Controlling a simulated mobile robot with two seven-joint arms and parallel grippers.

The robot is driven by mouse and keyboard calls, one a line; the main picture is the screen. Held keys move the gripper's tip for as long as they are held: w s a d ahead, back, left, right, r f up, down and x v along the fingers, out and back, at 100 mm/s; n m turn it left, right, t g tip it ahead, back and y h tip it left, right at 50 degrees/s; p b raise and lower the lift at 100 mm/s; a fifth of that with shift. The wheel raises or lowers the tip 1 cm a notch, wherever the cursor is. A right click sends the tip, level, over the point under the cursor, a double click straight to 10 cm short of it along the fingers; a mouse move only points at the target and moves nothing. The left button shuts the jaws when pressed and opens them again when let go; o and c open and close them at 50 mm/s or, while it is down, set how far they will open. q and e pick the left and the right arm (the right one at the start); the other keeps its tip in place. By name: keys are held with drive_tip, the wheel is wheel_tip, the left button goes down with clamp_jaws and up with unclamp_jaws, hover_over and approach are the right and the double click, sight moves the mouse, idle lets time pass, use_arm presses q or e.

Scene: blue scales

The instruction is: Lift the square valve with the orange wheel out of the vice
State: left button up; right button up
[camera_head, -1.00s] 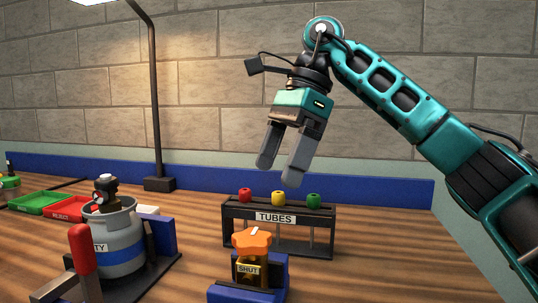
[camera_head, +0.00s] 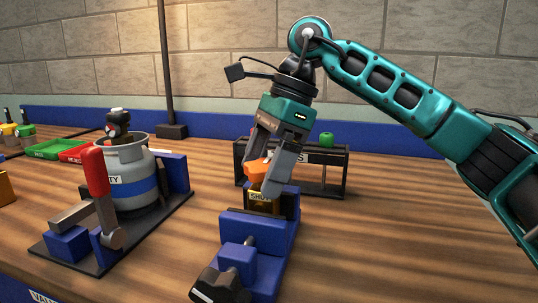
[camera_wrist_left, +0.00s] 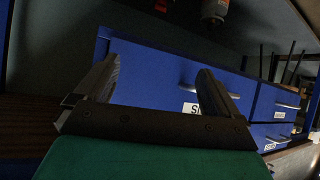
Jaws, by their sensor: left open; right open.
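The valve with the orange wheel (camera_head: 257,168) sits in the blue vice (camera_head: 262,232) in the head view. Its brass-coloured square body (camera_head: 262,200) bears a label reading SHUT and stands between the vice jaws. My right gripper (camera_head: 262,180) points down over the valve, its open fingers on either side of the orange wheel and partly covering it. I cannot tell whether the fingers touch the wheel. My left gripper (camera_wrist_left: 158,90) shows only in the left wrist view, open and empty, facing blue drawers.
A tube rack (camera_head: 325,158) stands close behind the vice, partly hidden by my right gripper. To the left, a grey gas cylinder (camera_head: 128,170) sits in a clamp with a red lever (camera_head: 94,172). Green (camera_head: 55,149) and red trays lie farther back. Table right of the vice is clear.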

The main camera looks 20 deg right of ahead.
drive_tip(key=shift+c, duration=0.3)
drive_tip(key=c, duration=1.4)
drive_tip(key=shift+r, duration=0.1)
drive_tip(key=shift+s+a, duration=0.15)
drive_tip(key=shift+s, duration=0.05)
drive_tip(key=shift+r+p, duration=3.6)
drive_tip(key=shift+r, duration=0.25)
